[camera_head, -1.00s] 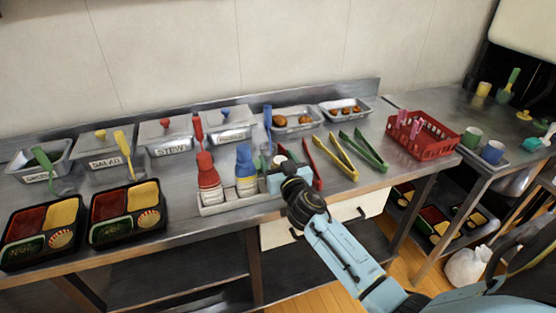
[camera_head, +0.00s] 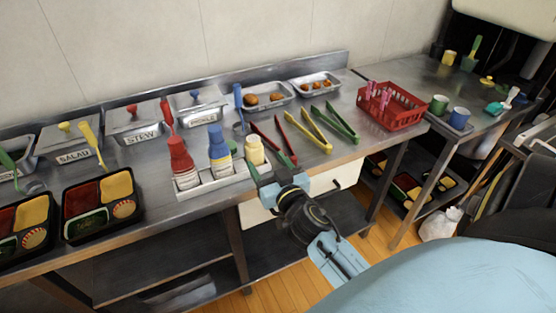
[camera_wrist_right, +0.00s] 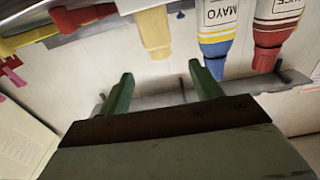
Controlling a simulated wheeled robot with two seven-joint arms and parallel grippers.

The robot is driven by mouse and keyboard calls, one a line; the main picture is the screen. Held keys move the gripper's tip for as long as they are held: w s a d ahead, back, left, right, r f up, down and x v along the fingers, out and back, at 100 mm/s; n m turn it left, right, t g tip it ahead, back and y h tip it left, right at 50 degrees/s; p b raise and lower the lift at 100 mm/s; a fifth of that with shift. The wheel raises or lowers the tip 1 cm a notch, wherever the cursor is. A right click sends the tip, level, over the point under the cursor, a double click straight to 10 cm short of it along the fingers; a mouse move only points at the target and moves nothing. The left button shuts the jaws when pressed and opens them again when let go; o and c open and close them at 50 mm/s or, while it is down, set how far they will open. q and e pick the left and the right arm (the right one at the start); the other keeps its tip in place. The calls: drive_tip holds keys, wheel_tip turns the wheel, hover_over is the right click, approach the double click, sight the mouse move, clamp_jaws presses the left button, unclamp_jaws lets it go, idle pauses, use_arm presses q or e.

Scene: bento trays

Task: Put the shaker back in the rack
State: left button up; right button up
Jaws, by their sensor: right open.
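The shaker (camera_head: 254,150) is a small cream-yellow bottle. It stands upright at the right end of the white rack (camera_head: 210,187), beside the blue-capped mayo bottle (camera_head: 219,150) and the red sauce bottle (camera_head: 182,163). Its base is partly hidden in the head view. My right gripper (camera_head: 279,181) is open and empty, in front of the shaker and apart from it. In the right wrist view the picture is upside down; the shaker (camera_wrist_right: 154,32) shows beyond the open green fingers (camera_wrist_right: 162,75). My left gripper is out of view.
Red tongs (camera_head: 275,142), yellow tongs (camera_head: 308,130) and green tongs (camera_head: 341,123) lie right of the rack. A red basket (camera_head: 392,108) stands farther right. Lidded pans line the back, and black bento trays (camera_head: 103,207) sit at left. Free air lies before the counter edge.

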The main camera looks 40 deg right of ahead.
drive_tip(key=shift+s, duration=0.15)
drive_tip(key=a+f+y, duration=0.1)
drive_tip(key=a+f, duration=0.1)
drive_tip(key=a+f+n+g+y, duration=0.1)
drive_tip(key=a+f, duration=0.1)
drive_tip(key=f, duration=0.1)
drive_tip(key=a+f+n+g+y, duration=0.1)
drive_tip(key=a+f, duration=0.1)
drive_tip(key=f, duration=0.1)
drive_tip(key=shift+s+a+f, duration=0.25)
drive_tip(key=shift+s+a, duration=0.05)
drive_tip(key=shift+a, duration=0.05)
drive_tip(key=s+a+f+n+g+y, duration=0.1)
drive_tip(key=s+f+g, duration=0.3)
drive_tip(key=f, duration=0.7)
drive_tip(key=s+a+f+n+g, duration=0.1)
drive_tip(key=s+f+g, duration=0.1)
drive_tip(key=s+f, duration=0.65)
drive_tip(key=s+d+f+g, duration=0.1)
drive_tip(key=s+f+g, duration=0.3)
drive_tip(key=s+f, duration=0.6)
drive_tip(key=s+d+f+n+g, duration=0.1)
drive_tip(key=s+f+g, duration=0.3)
drive_tip(key=s+f, duration=0.6)
drive_tip(key=s+d, duration=0.1)
drive_tip(key=s, duration=0.7)
drive_tip(key=shift+s+d+f+g, duration=0.2)
drive_tip(key=shift+f+g, duration=0.1)
drive_tip(key=shift+f, duration=0.1)
